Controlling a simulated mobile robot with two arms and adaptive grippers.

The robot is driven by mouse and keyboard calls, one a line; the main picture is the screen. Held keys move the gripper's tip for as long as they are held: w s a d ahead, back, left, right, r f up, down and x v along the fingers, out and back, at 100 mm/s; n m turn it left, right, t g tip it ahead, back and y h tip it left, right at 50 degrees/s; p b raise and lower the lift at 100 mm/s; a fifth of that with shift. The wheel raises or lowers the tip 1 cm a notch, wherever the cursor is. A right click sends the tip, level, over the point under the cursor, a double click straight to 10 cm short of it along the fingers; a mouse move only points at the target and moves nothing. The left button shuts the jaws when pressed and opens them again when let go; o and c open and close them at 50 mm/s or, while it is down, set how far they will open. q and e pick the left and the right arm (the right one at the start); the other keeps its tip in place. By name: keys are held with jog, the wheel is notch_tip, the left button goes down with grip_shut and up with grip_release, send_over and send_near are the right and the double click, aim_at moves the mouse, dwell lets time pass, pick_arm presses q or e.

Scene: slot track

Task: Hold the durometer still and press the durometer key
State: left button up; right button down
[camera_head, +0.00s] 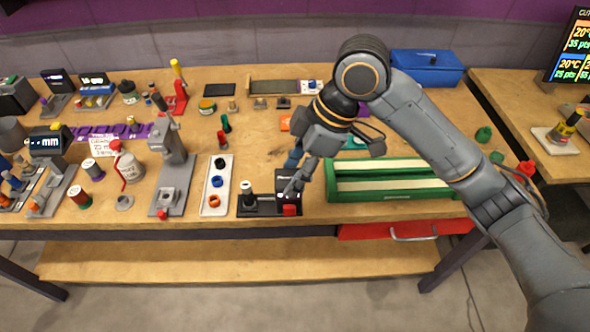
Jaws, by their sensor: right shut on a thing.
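The durometer seems to be the black device (262,210) near the front edge of the workbench. It has a short upright post (247,192) on its left and a taller black block on its right. A red key (290,210) shows at the block's front. My right gripper (294,184) points down at the block from above, with its fingers closed on the device's upper part. The fingers partly hide the block, and the exact contact is hard to see. The gripper stands just behind the red key. My left gripper is not in view.
A white tray (215,204) with coloured rings lies left of the device, and a grey stand (172,160) is beyond it. A green tray (400,194) is close on the right. Many small tools crowd the bench's left. Bare wood (262,150) shows behind the device.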

jog(key=w+f+b, duration=0.2)
jog(key=w+f, duration=0.8)
jog(key=w, duration=0.1)
jog(key=shift+w+d, duration=0.2)
jog(key=shift+w, duration=0.05)
dwell(2.6)
jog(key=shift+f, duration=0.35)
dwell(0.9)
dwell(0.8)
